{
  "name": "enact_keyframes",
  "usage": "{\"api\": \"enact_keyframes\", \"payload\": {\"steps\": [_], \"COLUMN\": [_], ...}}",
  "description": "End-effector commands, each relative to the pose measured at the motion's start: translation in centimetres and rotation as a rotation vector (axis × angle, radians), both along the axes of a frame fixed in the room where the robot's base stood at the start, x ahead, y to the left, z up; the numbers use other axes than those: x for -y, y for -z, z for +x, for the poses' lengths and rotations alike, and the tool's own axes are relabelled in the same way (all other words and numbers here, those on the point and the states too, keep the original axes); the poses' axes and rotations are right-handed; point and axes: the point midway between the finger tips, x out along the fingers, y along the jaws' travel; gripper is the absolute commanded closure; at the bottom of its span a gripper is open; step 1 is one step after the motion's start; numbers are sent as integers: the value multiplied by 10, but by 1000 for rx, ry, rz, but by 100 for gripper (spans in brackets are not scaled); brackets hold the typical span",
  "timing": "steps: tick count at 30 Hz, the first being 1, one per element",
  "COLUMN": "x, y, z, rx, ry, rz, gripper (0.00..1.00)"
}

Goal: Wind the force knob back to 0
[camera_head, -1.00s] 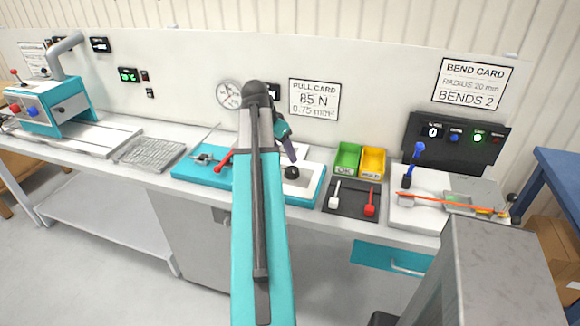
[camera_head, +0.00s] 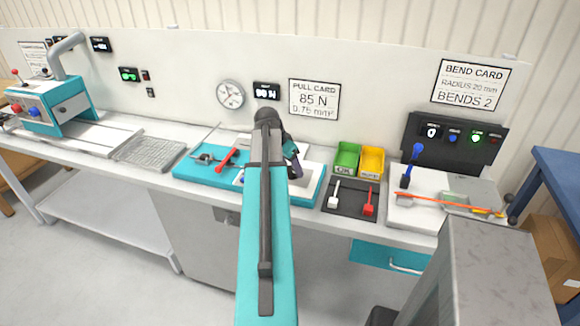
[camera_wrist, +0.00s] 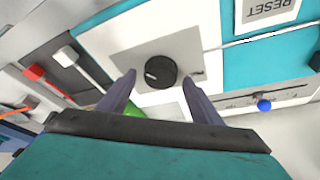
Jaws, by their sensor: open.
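The force knob (camera_wrist: 161,72) is round and black with a white mark on its top. It sits on a grey plate in a white panel in the wrist view. My gripper (camera_wrist: 159,77) is open, with one finger on each side of the knob in that view. Whether either finger touches the knob cannot be told. In the head view my gripper (camera_head: 294,165) is over the teal-edged pull tester (camera_head: 313,184) and hides the knob. A display (camera_head: 266,91) above it shows digits in N, too blurred to read surely.
A round dial gauge (camera_head: 230,94) and a pull card (camera_head: 314,99) reading 85 N are on the back panel. A red lever (camera_head: 227,160) stands left of my arm. Green (camera_head: 347,157) and yellow (camera_head: 372,161) bins and a bending station (camera_head: 430,200) are to the right.

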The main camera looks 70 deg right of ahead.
Motion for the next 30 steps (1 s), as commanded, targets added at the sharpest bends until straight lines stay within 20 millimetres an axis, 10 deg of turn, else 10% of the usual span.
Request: {"api": "enact_keyframes", "payload": {"steps": [12,20,30], "x": [1,1,0], "y": [4,4,4], "z": [-1,-1,-1], "rx": [0,-1,-1], "ry": [0,-1,-8], "rz": [0,1,3], "gripper": [41,82,82]}}
